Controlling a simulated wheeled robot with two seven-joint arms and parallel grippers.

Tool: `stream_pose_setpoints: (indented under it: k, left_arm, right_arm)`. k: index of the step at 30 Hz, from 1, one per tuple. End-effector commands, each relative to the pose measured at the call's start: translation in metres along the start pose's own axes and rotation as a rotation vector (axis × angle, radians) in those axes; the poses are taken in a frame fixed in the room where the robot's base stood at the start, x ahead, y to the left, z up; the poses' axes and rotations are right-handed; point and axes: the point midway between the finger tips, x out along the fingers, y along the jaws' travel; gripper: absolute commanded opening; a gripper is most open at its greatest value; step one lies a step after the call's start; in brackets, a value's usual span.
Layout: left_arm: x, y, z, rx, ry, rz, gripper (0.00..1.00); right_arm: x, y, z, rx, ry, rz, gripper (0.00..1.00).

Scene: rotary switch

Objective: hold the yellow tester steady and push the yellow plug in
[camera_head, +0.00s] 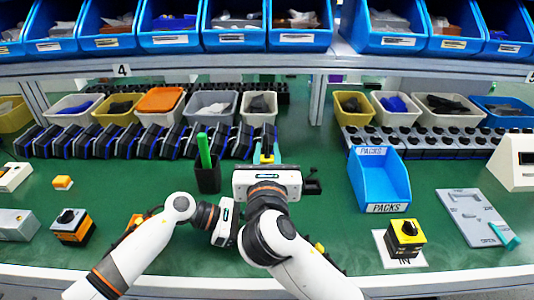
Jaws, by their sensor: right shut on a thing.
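A yellow box with a black top (405,238), possibly the tester, stands on a white sheet marked IN at the right front. My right gripper (266,165) is at the middle of the bench, seen from behind, well left of that box. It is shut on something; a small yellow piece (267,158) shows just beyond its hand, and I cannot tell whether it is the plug. My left gripper (233,234) is low at the centre, just left of my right arm. A bit of yellow (319,247) shows beside my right arm, mostly covered.
A blue PACKS bin (379,182) stands right of centre. A grey panel marked OPEN (475,215) lies at the far right. A black cup with a green stick (207,178) stands near my grippers. An orange-and-black switch box (72,226) is at left. Bins line the back.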

Motion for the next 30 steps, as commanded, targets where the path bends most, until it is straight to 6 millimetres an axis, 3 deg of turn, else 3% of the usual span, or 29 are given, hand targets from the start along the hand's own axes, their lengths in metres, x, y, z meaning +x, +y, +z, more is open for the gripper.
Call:
stream_pose_setpoints:
  k: [30]
  left_arm:
    - [0.0, 0.0, 0.0, 0.0, 0.0, 0.001, 0.2]
  right_arm:
    - [0.0, 0.0, 0.017, -0.001, 0.0, 0.001, 0.0]
